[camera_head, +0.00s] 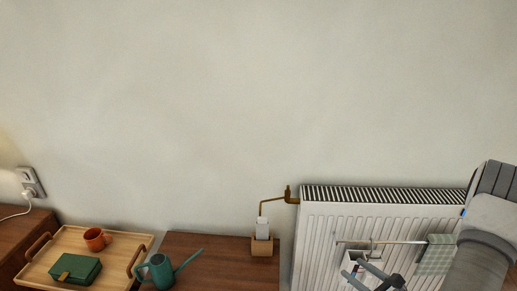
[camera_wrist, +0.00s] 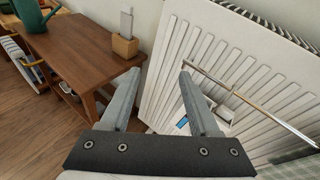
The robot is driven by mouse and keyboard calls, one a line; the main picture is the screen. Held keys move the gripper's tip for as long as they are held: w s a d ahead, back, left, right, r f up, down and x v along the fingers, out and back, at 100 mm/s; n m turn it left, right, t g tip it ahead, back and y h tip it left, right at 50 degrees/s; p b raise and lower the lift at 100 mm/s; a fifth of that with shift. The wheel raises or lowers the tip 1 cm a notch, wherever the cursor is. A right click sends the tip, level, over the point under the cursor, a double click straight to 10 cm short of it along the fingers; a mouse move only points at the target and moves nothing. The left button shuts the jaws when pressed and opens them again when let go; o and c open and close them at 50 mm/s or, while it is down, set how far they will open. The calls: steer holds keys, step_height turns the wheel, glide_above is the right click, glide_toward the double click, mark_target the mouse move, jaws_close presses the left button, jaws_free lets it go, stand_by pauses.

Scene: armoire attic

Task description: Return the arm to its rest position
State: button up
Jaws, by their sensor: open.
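My gripper (camera_wrist: 160,88) is open in the wrist view, its two grey fingers apart with nothing between them. It is in front of the white radiator (camera_wrist: 215,60), and the wooden table (camera_wrist: 88,50) is to its left. In the head view, my gripper (camera_head: 368,278) shows at the bottom right, in front of the radiator (camera_head: 325,240). My arm reaches in from the right edge and hides the radiator's right end.
A metal rail (camera_head: 385,242) with a checked cloth (camera_head: 435,256) is on the radiator, close to my gripper. The table holds a teal watering can (camera_head: 160,271) and a small wooden box (camera_head: 262,246). A tray (camera_head: 120,242) carries an orange cup (camera_head: 95,239) and green box (camera_head: 76,269).

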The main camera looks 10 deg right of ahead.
steer(key=a+r+n+g+y, duration=0.7)
steer(key=a+r+n, duration=0.55)
steer(key=a, duration=0.35)
steer(key=s+a+r+n+g+h, duration=0.55)
steer(key=s+a+r+n, duration=0.25)
steer(key=s+n, duration=0.35)
steer(key=s+d+r+n+t+h+p, duration=0.1)
steer(key=r+n+t+h+p, duration=0.1)
steer(key=r+p, duration=0.6)
steer(key=s+d+r+n+t+h+p, duration=0.1)
steer(key=r+n+h+p, duration=0.3)
steer(key=r+p, duration=0.5)
step_height(320, 180, up, 9)
steer(key=shift+d+f+n+t+p, duration=0.15)
steer(key=shift+d+n+t+p, duration=0.15)
steer(key=shift+d+t, duration=0.25)
steer(key=shift+s, duration=0.1)
